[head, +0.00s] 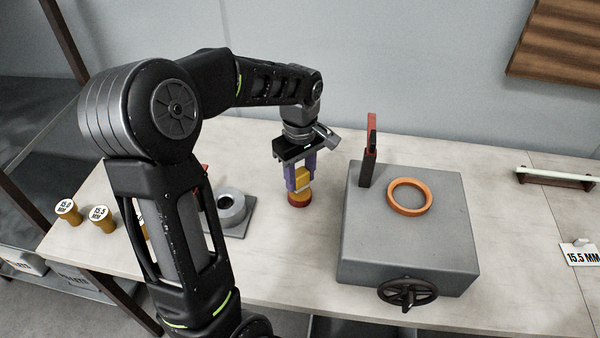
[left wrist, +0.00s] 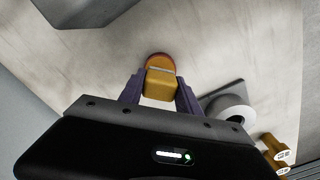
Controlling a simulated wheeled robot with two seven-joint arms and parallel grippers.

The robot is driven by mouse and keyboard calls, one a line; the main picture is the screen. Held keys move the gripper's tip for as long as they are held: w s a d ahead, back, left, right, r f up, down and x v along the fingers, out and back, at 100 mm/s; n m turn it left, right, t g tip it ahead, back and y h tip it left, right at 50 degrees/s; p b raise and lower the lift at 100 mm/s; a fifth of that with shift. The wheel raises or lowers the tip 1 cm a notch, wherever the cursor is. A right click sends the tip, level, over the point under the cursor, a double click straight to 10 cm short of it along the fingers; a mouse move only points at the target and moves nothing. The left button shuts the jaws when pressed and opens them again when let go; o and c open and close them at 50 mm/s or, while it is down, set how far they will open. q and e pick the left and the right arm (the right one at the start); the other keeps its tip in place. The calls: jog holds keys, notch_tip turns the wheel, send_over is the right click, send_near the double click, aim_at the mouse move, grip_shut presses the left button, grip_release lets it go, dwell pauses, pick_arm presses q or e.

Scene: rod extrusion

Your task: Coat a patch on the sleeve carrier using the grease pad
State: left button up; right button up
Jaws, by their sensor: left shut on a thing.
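My left gripper (head: 301,182) is shut on the yellow handle of the grease pad (head: 299,200), which has a dark red-orange round base. The pad is upright over the table between the grey ring and the grey box; I cannot tell if it touches the table. In the left wrist view the purple fingers (left wrist: 160,92) flank the yellow handle of the pad (left wrist: 160,82). The frames do not make clear which part is the sleeve carrier. A grey ring (head: 231,204) sits on a square plate, partly hidden by my left arm. My right gripper is out of view.
A grey box (head: 410,235) with an orange ring (head: 409,196) on top, an upright red-and-black piece (head: 370,155) and a handwheel (head: 407,293) stands right of the gripper. Labelled yellow pegs (head: 102,219) stand at left. A white rod (head: 555,175) lies on a rack at right.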

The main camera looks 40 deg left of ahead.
aim_at(300, 172)
pick_arm(q)
jog(key=shift+f+b, duration=0.3)
jog(key=shift+f, duration=0.4)
jog(key=shift+f+b, duration=0.35)
jog(key=shift+f, duration=0.2)
dwell(1.8)
jog(key=shift+r, duration=0.1)
notch_tip(300, 172, up, 7)
jog(key=p, duration=0.5)
dwell(1.0)
